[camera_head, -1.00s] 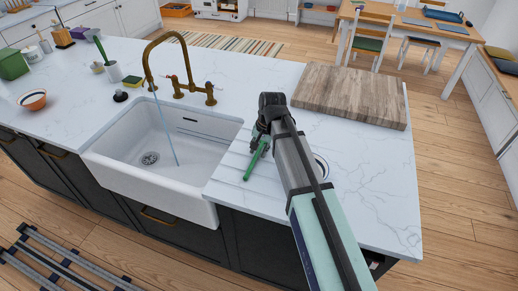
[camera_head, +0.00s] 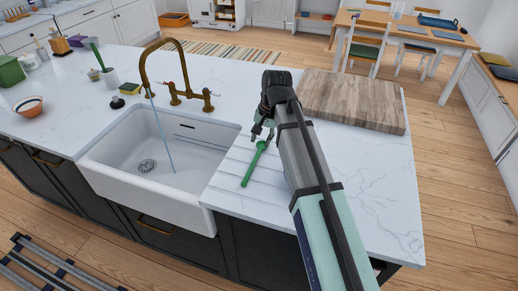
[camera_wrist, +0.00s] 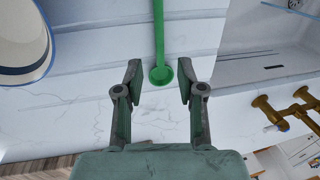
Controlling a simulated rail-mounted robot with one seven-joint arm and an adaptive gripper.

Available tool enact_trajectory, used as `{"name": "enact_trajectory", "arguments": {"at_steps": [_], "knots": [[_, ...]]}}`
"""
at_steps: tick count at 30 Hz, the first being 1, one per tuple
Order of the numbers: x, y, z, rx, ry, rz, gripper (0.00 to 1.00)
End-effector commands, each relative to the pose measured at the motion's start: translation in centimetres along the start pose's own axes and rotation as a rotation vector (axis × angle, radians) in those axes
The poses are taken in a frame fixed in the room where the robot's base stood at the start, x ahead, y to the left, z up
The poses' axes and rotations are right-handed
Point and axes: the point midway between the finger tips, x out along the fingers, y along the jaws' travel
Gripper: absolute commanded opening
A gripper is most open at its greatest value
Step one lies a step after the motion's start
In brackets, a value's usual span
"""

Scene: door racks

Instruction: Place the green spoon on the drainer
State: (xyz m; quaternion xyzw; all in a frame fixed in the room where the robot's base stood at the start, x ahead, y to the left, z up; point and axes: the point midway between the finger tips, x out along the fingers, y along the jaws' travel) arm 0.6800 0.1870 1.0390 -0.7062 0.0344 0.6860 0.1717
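The green spoon (camera_head: 255,161) lies on the grooved drainer (camera_head: 225,190), just right of the sink, its handle toward the counter's front edge and its bowl end toward the back. My gripper (camera_head: 262,132) is by the bowl end in the head view. In the wrist view my gripper (camera_wrist: 159,76) is open, with a finger on either side of the spoon's bowl end (camera_wrist: 160,75) and visible gaps between. The handle runs away from the gripper over the grooves. I cannot tell the exact height of the fingers above the spoon.
The white sink (camera_head: 150,160) with a brass tap (camera_head: 177,94) is to the left. A wooden board (camera_head: 353,100) lies behind right. A round white dish (camera_wrist: 18,40) sits near the spoon in the wrist view; my arm hides it in the head view.

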Motion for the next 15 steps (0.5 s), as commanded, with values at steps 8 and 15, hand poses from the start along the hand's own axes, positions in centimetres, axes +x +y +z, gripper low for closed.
{"name": "enact_trajectory", "arguments": {"at_steps": [8, 15], "knots": [[-2.9, 0.0, -0.1, 0.001, 0.001, -0.001, 0.39], [-3.4, 0.0, 0.0, 0.001, -0.001, 0.000, 0.39]]}}
